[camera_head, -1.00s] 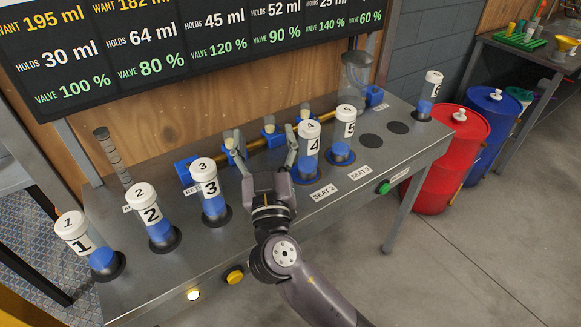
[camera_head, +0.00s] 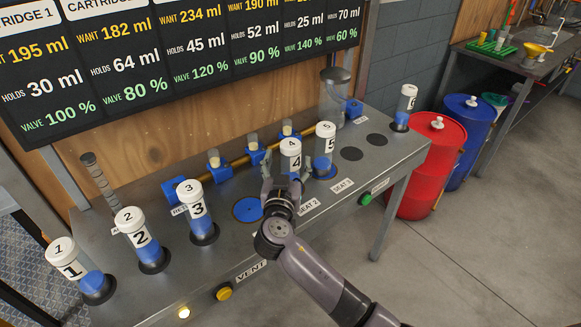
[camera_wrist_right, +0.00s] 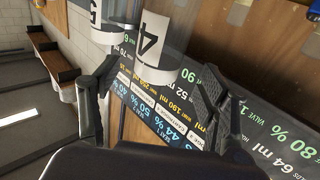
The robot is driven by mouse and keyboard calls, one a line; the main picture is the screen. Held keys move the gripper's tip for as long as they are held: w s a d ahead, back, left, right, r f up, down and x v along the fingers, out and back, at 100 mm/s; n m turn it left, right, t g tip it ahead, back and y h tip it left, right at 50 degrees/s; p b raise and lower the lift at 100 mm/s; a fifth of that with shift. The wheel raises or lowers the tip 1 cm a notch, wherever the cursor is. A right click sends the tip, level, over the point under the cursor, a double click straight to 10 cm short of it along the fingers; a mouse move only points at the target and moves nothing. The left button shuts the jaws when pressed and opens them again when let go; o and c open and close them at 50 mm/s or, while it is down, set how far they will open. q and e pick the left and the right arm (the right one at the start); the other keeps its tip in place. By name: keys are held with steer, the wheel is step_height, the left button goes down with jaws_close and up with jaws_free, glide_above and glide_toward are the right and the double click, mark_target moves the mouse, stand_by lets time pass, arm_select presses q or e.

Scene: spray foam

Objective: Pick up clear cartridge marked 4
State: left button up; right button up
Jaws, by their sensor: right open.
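The clear cartridge marked 4 (camera_head: 291,148) stands upright with a white cap and white label. My right gripper (camera_head: 282,184) is right in front of it, open, and hides its lower part. In the right wrist view the cartridge's number 4 label (camera_wrist_right: 150,42) shows in the gap between the two spread fingers of the gripper (camera_wrist_right: 150,92). I cannot tell whether a finger touches it. My left gripper is not in view.
Cartridge 5 (camera_head: 325,140) stands close on the right. Cartridges 3 (camera_head: 200,205), 2 (camera_head: 145,235) and 1 (camera_head: 70,262) stand to the left, cartridge 6 (camera_head: 407,98) far right. An empty blue seat (camera_head: 247,209) lies left of the gripper. Blue valves (camera_head: 256,155) line the back.

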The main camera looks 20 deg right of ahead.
mark_target(290, 155)
steer(key=p+x, duration=0.1)
steer(key=x, duration=0.1)
steer(key=p+x, duration=0.1)
steer(key=x, duration=0.1)
steer(key=shift+w+d+r, duration=0.2)
steer(key=shift+w+d, duration=0.05)
steer(key=shift+w, duration=0.05)
steer(key=shift+w+d+f+p, duration=0.15)
steer(key=shift+w+p, duration=0.15)
steer(key=shift+w, duration=0.1)
steer(key=shift+s, duration=0.1)
steer(key=shift+c, duration=0.6)
jaws_close()
